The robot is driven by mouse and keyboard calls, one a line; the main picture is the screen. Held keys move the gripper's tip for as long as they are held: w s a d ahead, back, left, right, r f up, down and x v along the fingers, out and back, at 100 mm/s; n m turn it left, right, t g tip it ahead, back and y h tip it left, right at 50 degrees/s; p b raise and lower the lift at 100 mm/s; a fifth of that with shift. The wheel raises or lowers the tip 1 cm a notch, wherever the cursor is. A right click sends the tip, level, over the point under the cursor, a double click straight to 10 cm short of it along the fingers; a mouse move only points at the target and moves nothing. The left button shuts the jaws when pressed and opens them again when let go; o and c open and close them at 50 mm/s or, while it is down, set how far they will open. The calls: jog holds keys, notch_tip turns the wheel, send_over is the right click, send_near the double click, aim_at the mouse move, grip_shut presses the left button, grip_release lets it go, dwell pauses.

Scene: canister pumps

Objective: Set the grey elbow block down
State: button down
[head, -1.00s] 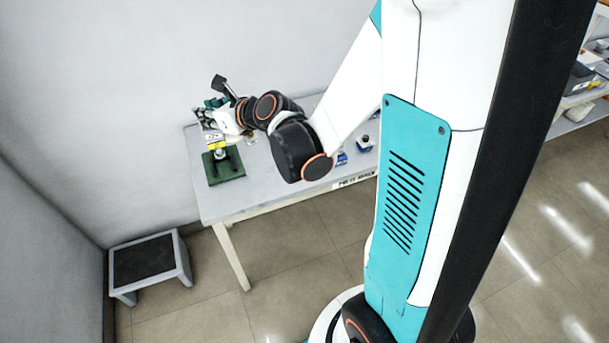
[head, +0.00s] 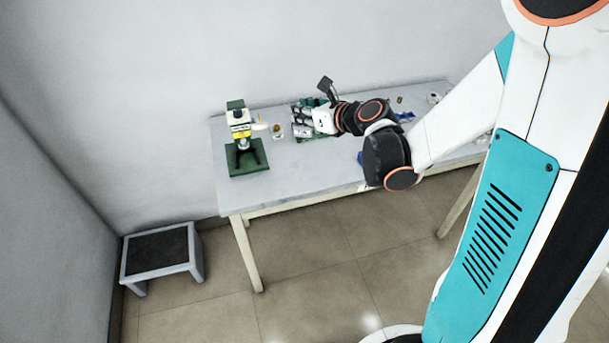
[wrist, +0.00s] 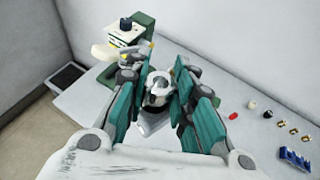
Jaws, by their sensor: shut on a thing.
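The grey elbow block (wrist: 157,92) is a pale grey rounded piece in the wrist view, between the teal fingers of my gripper (wrist: 158,84). The fingers are shut on it from both sides, and they and the palm hide part of it. In the head view my gripper (head: 304,120) is over the back of the table (head: 290,182), to the right of the green press. The block cannot be made out there. I cannot tell whether the block touches the tabletop.
The green press (head: 239,131) with a yellow label stands at the table's left end; it also shows in the wrist view (wrist: 143,48). A blue piece (wrist: 297,160), a red cap (wrist: 233,115) and several small brass parts lie at right. A step stool (head: 160,254) stands on the floor.

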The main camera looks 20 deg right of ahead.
jog(key=w+f+n+g+y+b, duration=0.2)
jog(key=w+f+n+g+y, duration=0.15)
jog(key=w, duration=0.25)
jog(key=shift+n+t+y, duration=0.25)
jog(key=shift+n+y, duration=0.1)
jog(key=shift+n, duration=0.1)
jog(key=f+b, duration=0.2)
jog(key=f, duration=0.4)
jog(key=f+b, duration=0.2)
jog(key=f, duration=0.5)
jog(key=f+b, duration=0.2)
jog(key=f, duration=0.4)
jog(key=shift+s+d+f+b, duration=0.15)
jog(key=shift+d+f+b, duration=0.15)
jog(key=shift+d+b, duration=0.1)
jog(key=shift+f, duration=0.2)
jog(key=c, duration=1.4)
grip_release()
jog(key=shift+o, duration=0.2)
jog(key=shift+r, duration=0.15)
jog(key=p+v, duration=0.3)
jog(key=v, duration=0.9)
